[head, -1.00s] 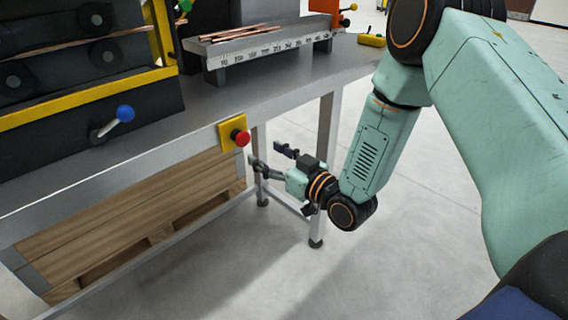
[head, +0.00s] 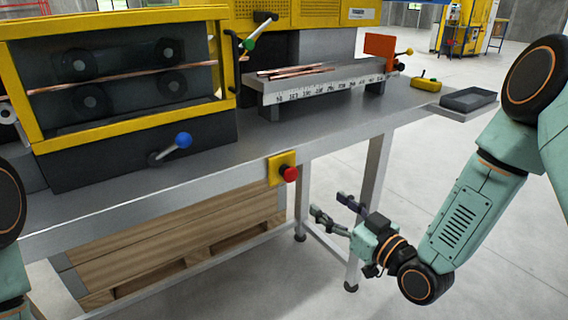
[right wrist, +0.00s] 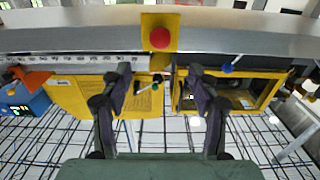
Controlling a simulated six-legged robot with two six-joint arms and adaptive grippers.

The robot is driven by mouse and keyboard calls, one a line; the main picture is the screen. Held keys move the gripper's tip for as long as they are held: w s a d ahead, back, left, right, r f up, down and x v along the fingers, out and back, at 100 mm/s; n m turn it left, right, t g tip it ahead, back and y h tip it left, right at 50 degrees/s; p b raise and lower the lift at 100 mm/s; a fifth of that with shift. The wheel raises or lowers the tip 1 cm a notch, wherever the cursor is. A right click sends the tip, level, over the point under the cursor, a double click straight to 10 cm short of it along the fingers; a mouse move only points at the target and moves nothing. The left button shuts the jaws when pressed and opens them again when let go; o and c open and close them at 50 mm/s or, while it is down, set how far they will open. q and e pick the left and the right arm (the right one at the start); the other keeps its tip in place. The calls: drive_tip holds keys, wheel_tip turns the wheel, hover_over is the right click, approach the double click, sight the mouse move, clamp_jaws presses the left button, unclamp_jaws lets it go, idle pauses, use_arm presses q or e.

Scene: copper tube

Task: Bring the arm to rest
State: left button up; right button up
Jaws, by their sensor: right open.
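My right arm comes in from the right in the head view and hangs bent downward. My right gripper (head: 328,203) is open and empty, in front of the workbench (head: 235,150) and below its top edge. Its two fingers are spread and point left toward the bench legs. In the right wrist view the open fingers (right wrist: 158,72) show with nothing between them. The red button (head: 290,174) on its yellow plate is on the bench's front edge, up and left of the gripper; it also shows in the right wrist view (right wrist: 160,37). My left gripper is out of view.
A machine with a yellow frame (head: 130,124) and a blue-knobbed lever (head: 183,140) stands on the bench. Copper tubes (head: 297,71) lie on a grey support with a ruler (head: 330,89). A grey tray (head: 468,99) is at the bench's right end. Floor right of the bench is clear.

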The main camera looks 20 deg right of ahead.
drive_tip(key=s+f+m+g+h, duration=0.4)
drive_tip(key=s+f+g, duration=0.75)
drive_tip(key=f, duration=0.65)
drive_tip(key=s+f+g+h, duration=0.1)
drive_tip(key=s+f+g, duration=0.1)
drive_tip(key=s, duration=0.9)
drive_tip(key=s+a+f+g+h, duration=0.1)
drive_tip(key=s+f+g, duration=0.2)
drive_tip(key=s, duration=0.8)
wheel_tip(320, 180, down, 2)
drive_tip(key=shift+s+f, duration=0.2)
drive_tip(key=shift+s, duration=0.2)
drive_tip(key=shift+g, duration=0.25)
drive_tip(key=shift+a, duration=0.1)
drive_tip(key=c, duration=0.4)
drive_tip(key=shift+w, duration=0.15)
drive_tip(key=shift+c, duration=0.5)
